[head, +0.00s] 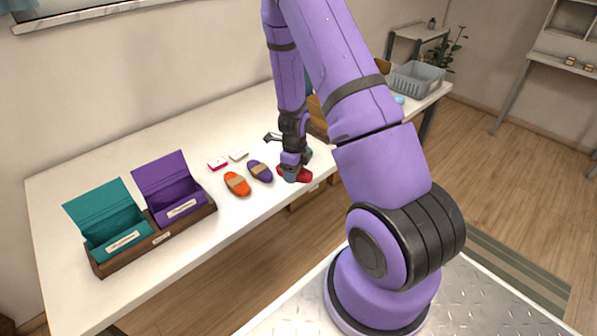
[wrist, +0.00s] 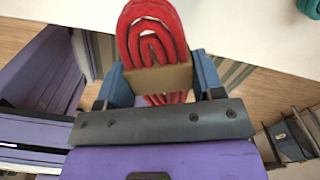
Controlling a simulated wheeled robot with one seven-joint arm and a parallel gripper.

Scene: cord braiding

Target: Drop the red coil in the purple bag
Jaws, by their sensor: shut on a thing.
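The red coil (wrist: 152,30) is a flat looped cord with a tan band around its middle, seen large in the wrist view. My gripper (wrist: 157,82) is shut on it, with a blue-grey finger on each side of the band. In the head view the red coil (head: 303,175) is low over the table's front edge, partly hidden by my gripper (head: 293,172). I cannot tell whether it touches the table. The purple bag (head: 178,205) stands open at the left in a wooden holder, its flap raised, a label on its front.
A teal bag (head: 115,238) shares the wooden holder (head: 150,243), left of the purple bag. An orange coil (head: 237,184) and a purple coil (head: 260,171) lie left of my gripper. A pink-edged card (head: 218,164) lies behind them. A grey basket (head: 416,80) is at the far right.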

